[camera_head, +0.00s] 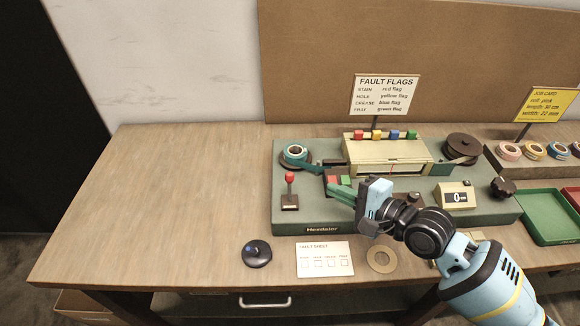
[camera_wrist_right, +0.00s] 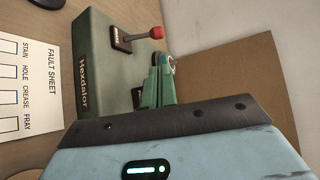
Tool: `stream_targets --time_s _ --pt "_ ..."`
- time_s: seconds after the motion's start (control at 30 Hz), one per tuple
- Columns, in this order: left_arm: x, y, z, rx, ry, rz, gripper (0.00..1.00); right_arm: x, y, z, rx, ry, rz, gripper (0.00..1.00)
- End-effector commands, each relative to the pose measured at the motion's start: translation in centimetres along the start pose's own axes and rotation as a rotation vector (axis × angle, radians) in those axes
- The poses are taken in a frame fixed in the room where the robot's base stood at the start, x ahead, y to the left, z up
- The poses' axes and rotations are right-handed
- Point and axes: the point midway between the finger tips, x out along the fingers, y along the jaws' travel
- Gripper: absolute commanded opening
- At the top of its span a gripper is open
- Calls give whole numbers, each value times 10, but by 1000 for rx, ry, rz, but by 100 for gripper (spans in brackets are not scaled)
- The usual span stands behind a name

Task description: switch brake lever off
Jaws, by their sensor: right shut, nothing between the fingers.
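The brake lever (camera_head: 290,190) is a short stick with a red knob on a dark base, at the left front of the green Hexdalor machine (camera_head: 310,216). It stands roughly upright. In the right wrist view the lever (camera_wrist_right: 136,36) shows its red knob pointing right. My right gripper (camera_head: 340,189) is shut and empty, its green fingers over the machine to the right of the lever. In the right wrist view the fingers (camera_wrist_right: 160,78) are together and apart from the lever. My left gripper is not in view.
A red and green switch block (camera_head: 338,179) sits near my fingertips. A teal tape roll (camera_head: 295,153) is behind the lever. The table's left side is clear.

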Motion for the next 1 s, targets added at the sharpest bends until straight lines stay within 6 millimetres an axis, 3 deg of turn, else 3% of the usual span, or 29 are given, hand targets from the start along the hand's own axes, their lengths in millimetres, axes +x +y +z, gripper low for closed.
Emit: stream_targets --time_s 0.57,0.77,1.0 --pt "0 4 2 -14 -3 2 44 2 -1 0 4 -1 0 0" --pt "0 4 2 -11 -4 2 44 23 -2 0 5 -2 -1 0" --pt "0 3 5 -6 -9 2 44 65 -1 0 5 -2 -1 0"
